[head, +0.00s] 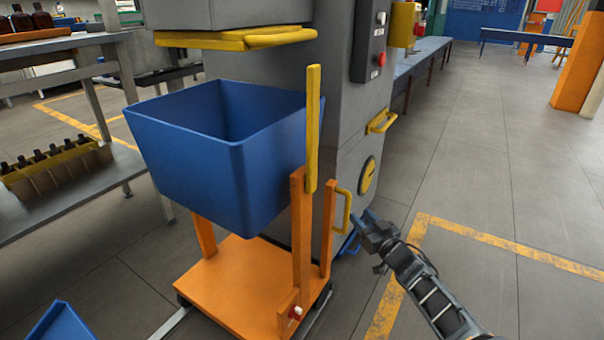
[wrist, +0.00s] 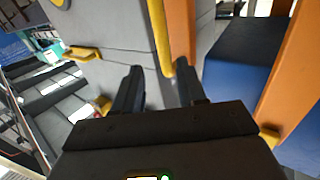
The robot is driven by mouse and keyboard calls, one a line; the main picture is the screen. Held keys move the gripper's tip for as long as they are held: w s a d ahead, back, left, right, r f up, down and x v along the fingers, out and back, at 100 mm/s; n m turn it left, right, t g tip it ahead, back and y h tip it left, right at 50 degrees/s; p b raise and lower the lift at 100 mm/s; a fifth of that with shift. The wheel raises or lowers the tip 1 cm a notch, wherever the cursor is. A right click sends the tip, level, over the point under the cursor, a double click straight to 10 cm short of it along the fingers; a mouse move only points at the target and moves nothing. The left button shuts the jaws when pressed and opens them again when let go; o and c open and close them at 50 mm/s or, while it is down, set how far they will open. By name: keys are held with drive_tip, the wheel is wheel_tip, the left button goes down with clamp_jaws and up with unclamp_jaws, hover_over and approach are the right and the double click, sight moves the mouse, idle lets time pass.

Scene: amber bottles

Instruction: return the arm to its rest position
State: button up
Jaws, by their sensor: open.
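My gripper (head: 368,226) is at the lower right of the blue bin's cart in the head view, at the end of my dark arm. In the wrist view my gripper (wrist: 163,88) has its two dark fingers apart, with nothing between them. A yellow handle (head: 343,210) of the grey machine or cart is close to the fingertips in the head view. In the wrist view a yellow bar (wrist: 161,40) and an orange post (wrist: 182,35) lie just beyond the fingers. I cannot tell whether the fingers touch them.
A blue bin (head: 195,165) stands on an orange cart (head: 235,275) before a grey machine (head: 335,110). Amber bottles (head: 42,18) stand on a shelf at the left, and a yellow crate (head: 55,172) holds several more. The floor (head: 500,190) at right is clear.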

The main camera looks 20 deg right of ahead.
drive_tip(key=s+a+f+m, duration=0.1)
drive_tip(key=s+a+f, duration=0.2)
drive_tip(key=s+a, duration=0.5)
drive_tip(key=s+a+f+m, duration=0.1)
drive_tip(key=s+a+f, duration=0.2)
drive_tip(key=s+a, duration=0.5)
drive_tip(key=s+a+r, duration=0.2)
drive_tip(key=s+a, duration=0.1)
drive_tip(key=s, duration=0.5)
drive_tip(key=s+a+r+g+h, duration=0.1)
drive_tip(key=s+a, duration=0.1)
drive_tip(key=s, duration=0.6)
drive_tip(key=s+a+r, duration=0.2)
drive_tip(key=s+a, duration=0.1)
drive_tip(key=s, duration=0.5)
drive_tip(key=s+d+r+n+g, duration=0.1)
drive_tip(key=s+d+r, duration=0.1)
drive_tip(key=s+r, duration=0.65)
drive_tip(key=s+d+r+n+g, duration=0.1)
drive_tip(key=s+d+r, duration=0.1)
drive_tip(key=s+r, duration=0.65)
wheel_tip(320, 180, up, 20)
drive_tip(key=p, duration=1.9)
drive_tip(key=shift+a+f, duration=0.15)
drive_tip(key=shift+a, duration=0.1)
drive_tip(key=shift+w, duration=0.1)
